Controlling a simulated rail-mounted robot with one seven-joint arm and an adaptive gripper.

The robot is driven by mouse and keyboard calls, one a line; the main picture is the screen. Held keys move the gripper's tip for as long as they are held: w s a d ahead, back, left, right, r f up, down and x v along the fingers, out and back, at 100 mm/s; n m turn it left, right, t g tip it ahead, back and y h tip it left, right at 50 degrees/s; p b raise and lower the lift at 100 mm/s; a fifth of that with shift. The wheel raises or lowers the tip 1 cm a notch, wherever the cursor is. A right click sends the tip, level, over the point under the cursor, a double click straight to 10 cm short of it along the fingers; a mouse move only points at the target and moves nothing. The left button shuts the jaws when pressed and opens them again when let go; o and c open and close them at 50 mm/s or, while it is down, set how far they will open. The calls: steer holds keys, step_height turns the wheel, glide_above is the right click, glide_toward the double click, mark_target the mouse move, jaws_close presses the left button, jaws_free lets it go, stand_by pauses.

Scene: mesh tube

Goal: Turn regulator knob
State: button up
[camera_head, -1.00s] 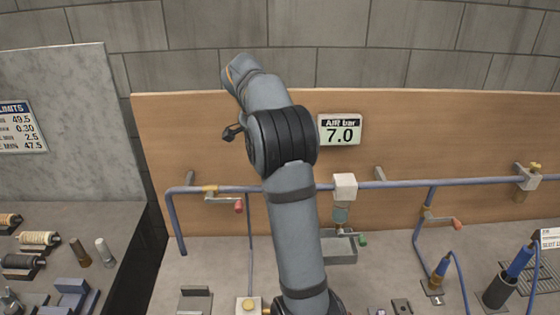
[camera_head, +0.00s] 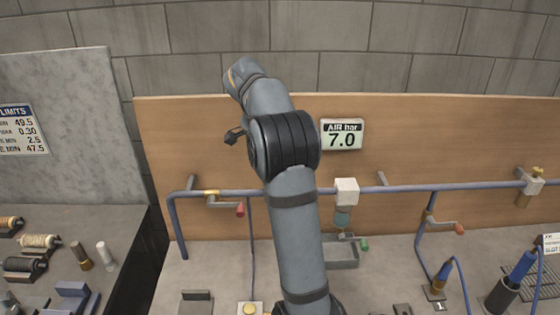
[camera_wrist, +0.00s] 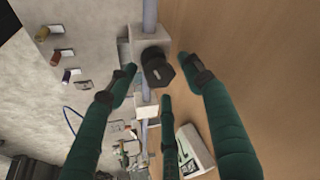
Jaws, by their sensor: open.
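The regulator knob (camera_wrist: 157,68) is dark and faceted, with a pale mark on its face, in the upper middle of the wrist view. It sits on a pale block (camera_wrist: 143,38) on the blue pipe. My gripper (camera_wrist: 160,82) has green fingers spread open, with tips on either side of the knob and one below it; I see no clear contact. In the head view, my arm hides the gripper and the knob cannot be made out. The air display (camera_head: 342,134) reads 7.0 bar; a panel like it shows at the lower right of the wrist view (camera_wrist: 193,150).
A blue pipe (camera_head: 400,187) runs along the wooden board (camera_head: 450,140), with a white block (camera_head: 346,190), a red-tipped lever (camera_head: 239,208), a green-tipped lever (camera_head: 363,244) and an orange-tipped lever (camera_head: 458,228). A grey tray (camera_head: 342,256) stands below. Spools (camera_head: 38,242) lie at left.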

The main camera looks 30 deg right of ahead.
steer(key=v, duration=1.2)
steer(key=shift+f, duration=0.1)
steer(key=x, duration=1.2)
stand_by(0.3)
